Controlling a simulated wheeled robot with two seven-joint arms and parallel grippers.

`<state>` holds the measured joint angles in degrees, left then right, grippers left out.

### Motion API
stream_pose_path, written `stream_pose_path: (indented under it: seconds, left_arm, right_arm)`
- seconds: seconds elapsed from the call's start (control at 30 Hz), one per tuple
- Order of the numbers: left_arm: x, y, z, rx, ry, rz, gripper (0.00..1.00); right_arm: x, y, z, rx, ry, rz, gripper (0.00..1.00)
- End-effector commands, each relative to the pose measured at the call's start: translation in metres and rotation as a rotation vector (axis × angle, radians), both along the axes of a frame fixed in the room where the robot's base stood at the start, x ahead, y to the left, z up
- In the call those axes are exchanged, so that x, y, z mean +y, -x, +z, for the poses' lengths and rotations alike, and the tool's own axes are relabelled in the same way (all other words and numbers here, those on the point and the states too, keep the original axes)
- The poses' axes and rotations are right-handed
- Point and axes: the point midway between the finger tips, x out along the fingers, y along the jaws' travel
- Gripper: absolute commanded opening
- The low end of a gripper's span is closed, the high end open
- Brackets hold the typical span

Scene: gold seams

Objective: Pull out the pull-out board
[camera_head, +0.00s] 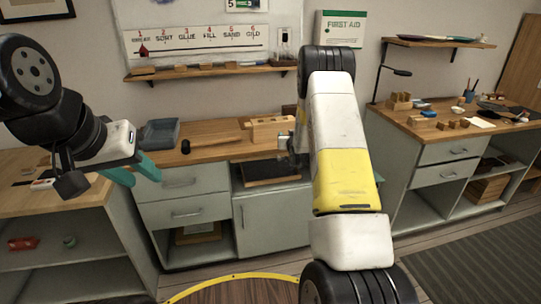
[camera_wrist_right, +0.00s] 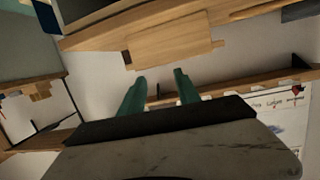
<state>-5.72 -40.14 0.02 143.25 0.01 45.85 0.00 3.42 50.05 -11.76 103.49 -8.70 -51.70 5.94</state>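A dark flat board (camera_head: 270,172) shows in the opening under the middle bench top, above a grey cabinet door. I take it for the pull-out board, but cannot be sure. My right arm hides the area to its right. My right gripper (camera_wrist_right: 160,90) shows two teal fingers apart with nothing between them in the wrist view. In the head view it is mostly hidden behind my arm, near the bench front. My left gripper (camera_head: 136,171) has its teal fingers spread and empty, in front of the left bench, away from the board.
A notched wooden block (camera_head: 271,129) stands on the middle bench top and shows upside down in the wrist view (camera_wrist_right: 175,40). A grey tray (camera_head: 160,133) is to its left. Drawers (camera_head: 180,182) lie left of the opening. A wall shelf (camera_head: 205,73) runs above.

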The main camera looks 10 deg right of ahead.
Motion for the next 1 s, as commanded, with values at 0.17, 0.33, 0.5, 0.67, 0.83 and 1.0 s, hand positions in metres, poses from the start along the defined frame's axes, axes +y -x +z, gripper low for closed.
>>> stream_pose_path:
  seconds: [0.17, 0.33, 0.5, 0.67, 0.83, 1.0]
  left_arm:
    - [0.0, 0.0, 0.0, 0.0, 0.0, 0.0, 0.36]
    - [0.0, 0.0, 0.0, 0.0, 0.0, 0.0, 0.36]
    - [0.0, 0.0, 0.0, 0.0, 0.0, 0.0, 0.36]
    - [0.0, 0.0, 0.0, 0.0, 0.0, 0.0, 0.36]
    - [0.0, 0.0, 0.0, 0.0, 0.0, 0.0, 0.36]
    - [0.0, 0.0, 0.0, 0.0, 0.0, 0.0, 0.36]
  right_arm:
    - [0.001, -0.002, -0.09, -0.11, 0.033, 0.045, 0.39]
    - [0.008, 0.01, -0.138, -0.192, 0.04, 0.086, 0.39]
    - [0.012, 0.016, -0.156, -0.228, 0.041, 0.105, 0.39]
    - [0.014, -0.001, -0.156, -0.235, 0.043, 0.108, 0.39]
    - [0.015, -0.03, -0.156, -0.235, 0.042, 0.107, 0.39]
    - [0.015, -0.051, -0.156, -0.233, 0.042, 0.107, 0.39]
